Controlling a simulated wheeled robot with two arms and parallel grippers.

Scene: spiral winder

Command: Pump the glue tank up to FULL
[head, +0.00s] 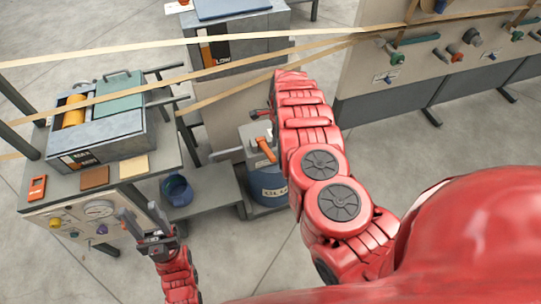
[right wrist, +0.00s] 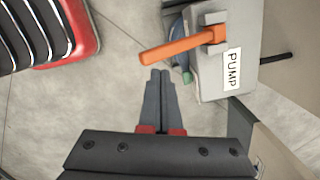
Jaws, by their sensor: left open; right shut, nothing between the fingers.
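The glue tank (head: 268,188) is a blue-grey drum on the floor at the centre of the head view, partly hidden by my right arm. Its lettered band is partly covered. An orange pump handle (head: 265,150) tilts over its top. In the right wrist view the orange handle (right wrist: 180,46) sticks out from a grey block labelled PUMP (right wrist: 232,70). My right gripper (right wrist: 160,74) is shut and empty, its tips just below the handle's free end in that picture, apparently apart from it. My left gripper (head: 143,218) is open and empty, beside the left bench. I see no FULL mark.
A bench (head: 60,200) with a gauge, knobs and a grey glue box (head: 110,135) stands at left. Pale strips (head: 180,48) cross overhead. A panel with coloured knobs (head: 455,52) stands at right.

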